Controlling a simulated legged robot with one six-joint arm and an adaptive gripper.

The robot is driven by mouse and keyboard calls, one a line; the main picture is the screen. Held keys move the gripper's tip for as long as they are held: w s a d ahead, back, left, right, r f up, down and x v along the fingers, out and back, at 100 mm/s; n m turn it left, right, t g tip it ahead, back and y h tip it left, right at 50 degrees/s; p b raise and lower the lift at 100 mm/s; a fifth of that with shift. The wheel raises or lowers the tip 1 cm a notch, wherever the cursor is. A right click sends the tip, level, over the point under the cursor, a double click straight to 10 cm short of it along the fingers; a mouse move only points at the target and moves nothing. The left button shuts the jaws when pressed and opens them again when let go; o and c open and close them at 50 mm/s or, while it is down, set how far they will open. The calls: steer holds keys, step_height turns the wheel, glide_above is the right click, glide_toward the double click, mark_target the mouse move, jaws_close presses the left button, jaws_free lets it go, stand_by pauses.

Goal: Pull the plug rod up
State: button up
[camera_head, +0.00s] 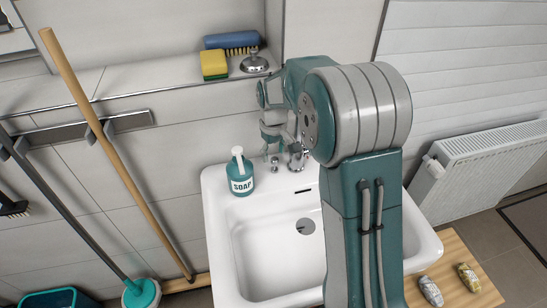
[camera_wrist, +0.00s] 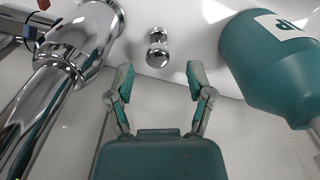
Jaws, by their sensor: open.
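The plug rod (camera_wrist: 157,47) is a short chrome knob on the white sink, upper middle in the wrist view. In the head view the small chrome rod (camera_head: 275,162) shows behind the basin, left of the tap. My gripper (camera_wrist: 158,76) is open and empty. Its two teal-padded fingers stand apart, with the knob lined up with the gap between them but beyond the fingertips.
The chrome tap (camera_wrist: 62,75) is close on the left in the wrist view; the teal soap bottle (camera_wrist: 268,62) is close on the right. The white sink (camera_head: 252,262) is empty. A shelf above holds a yellow sponge (camera_head: 214,64), a blue brush (camera_head: 231,42) and a chrome plug (camera_head: 254,63).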

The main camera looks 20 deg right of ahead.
steer(key=shift+d+f, duration=0.15)
steer(key=shift+f, duration=1)
steer(key=shift+c, duration=0.4)
jaws_close()
steer(key=shift+r, duration=1.55)
steer(key=shift+o, duration=0.4)
jaws_free()
